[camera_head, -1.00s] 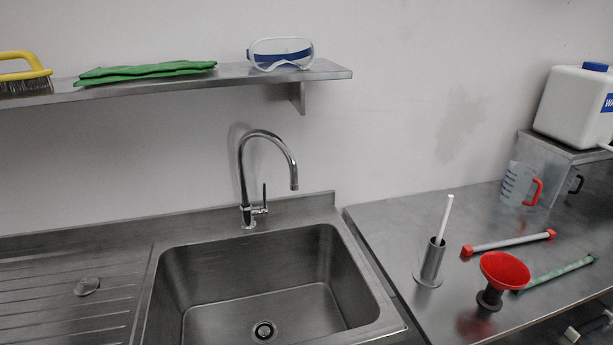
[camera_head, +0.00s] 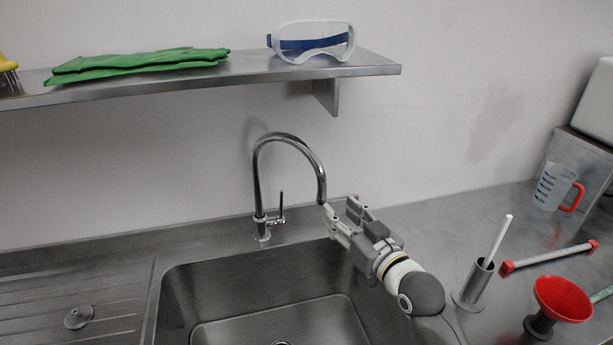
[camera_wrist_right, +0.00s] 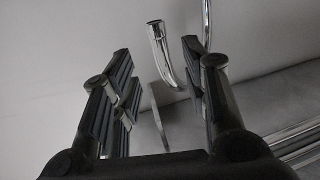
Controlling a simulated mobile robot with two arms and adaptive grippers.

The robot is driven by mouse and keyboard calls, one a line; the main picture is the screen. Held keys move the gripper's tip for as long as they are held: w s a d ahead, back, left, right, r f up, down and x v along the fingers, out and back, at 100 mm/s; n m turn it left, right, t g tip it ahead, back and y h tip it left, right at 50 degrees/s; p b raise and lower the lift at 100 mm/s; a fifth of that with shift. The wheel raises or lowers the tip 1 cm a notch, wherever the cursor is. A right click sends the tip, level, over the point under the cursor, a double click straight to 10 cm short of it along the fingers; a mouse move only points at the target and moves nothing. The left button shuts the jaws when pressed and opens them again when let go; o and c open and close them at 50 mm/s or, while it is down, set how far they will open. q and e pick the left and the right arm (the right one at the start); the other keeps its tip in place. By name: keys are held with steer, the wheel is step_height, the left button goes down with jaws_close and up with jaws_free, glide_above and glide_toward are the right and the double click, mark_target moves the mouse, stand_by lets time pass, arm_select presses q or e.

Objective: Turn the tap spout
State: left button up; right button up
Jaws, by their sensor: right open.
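The chrome tap (camera_head: 260,190) stands at the back edge of the steel sink (camera_head: 180,270). Its curved spout (camera_head: 312,158) arches to the right and ends pointing down. My right gripper (camera_head: 338,212) is open and empty, with its fingertips close to the spout's tip in the head view. In the right wrist view the spout's end (camera_wrist_right: 160,55) shows in the gap between the two open fingers (camera_wrist_right: 155,80), ahead of them. I cannot tell whether any finger touches it. My left gripper is not in view.
A shelf (camera_head: 370,68) with green gloves (camera_head: 135,65) and goggles (camera_head: 312,41) runs above the tap. On the right counter stand a holder with a white rod (camera_head: 474,285), a red funnel (camera_head: 563,298) and a measuring jug (camera_head: 555,187). The sink's left drainboard holds only a plug (camera_head: 79,317).

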mark_target(325, 190)
steer(key=p+x, duration=0.1)
steer(key=x, duration=0.2)
steer(key=r+p+x, duration=0.1)
steer(key=x, duration=0.2)
steer(key=shift+w+r, duration=0.1)
steer(key=shift+w, duration=0.15)
steer(key=shift+w+a+r, duration=0.1)
steer(key=shift+w+a, duration=0.3)
steer(key=shift+w, duration=0.2)
steer(key=shift+x, duration=0.8)
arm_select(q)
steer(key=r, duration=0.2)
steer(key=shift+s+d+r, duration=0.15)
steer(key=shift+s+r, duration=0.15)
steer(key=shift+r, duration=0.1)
arm_select(e)
steer(key=shift+s+d, duration=0.1)
steer(key=shift+c, duration=0.4)
jaws_close()
